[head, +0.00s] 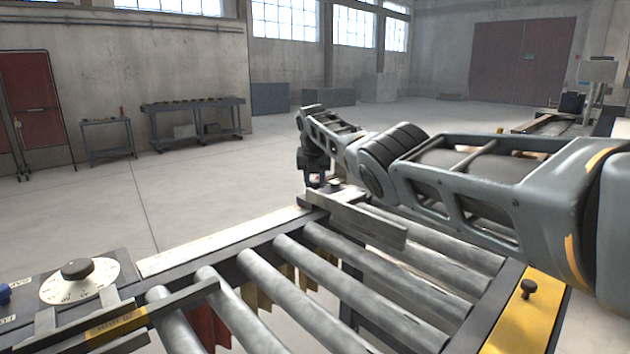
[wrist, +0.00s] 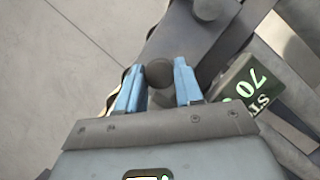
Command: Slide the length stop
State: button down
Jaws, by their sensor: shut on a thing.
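The length stop (head: 370,222) shows in the head view as a flat grey metal plate lying across the rollers at the far rail. My gripper (head: 318,180) is at the far end of this stop, pointing down, its fingertips too small to make out there. In the wrist view my gripper (wrist: 159,88) has its blue fingers on both sides of a dark round knob (wrist: 160,73) and is shut on it. The knob's underside is hidden. A dark block with pale green "70" and "ST" lettering (wrist: 240,88) sits just right of the fingers.
The roller conveyor (head: 310,285) fills the front. At lower left are a dial with a black knob (head: 77,270) and a bar with a yellow label (head: 115,322). A yellow plate (head: 508,325) with a black knob (head: 528,288) is at right. Another round knob (wrist: 207,8) is at the wrist view's top.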

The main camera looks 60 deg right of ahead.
jog(key=shift+r, duration=0.1)
jog(key=c, duration=0.8)
grip_release()
jog(key=shift+o, duration=0.2)
jog(key=v, duration=0.7)
jog(key=shift+a+r, duration=0.2)
jog(key=shift+r, duration=0.1)
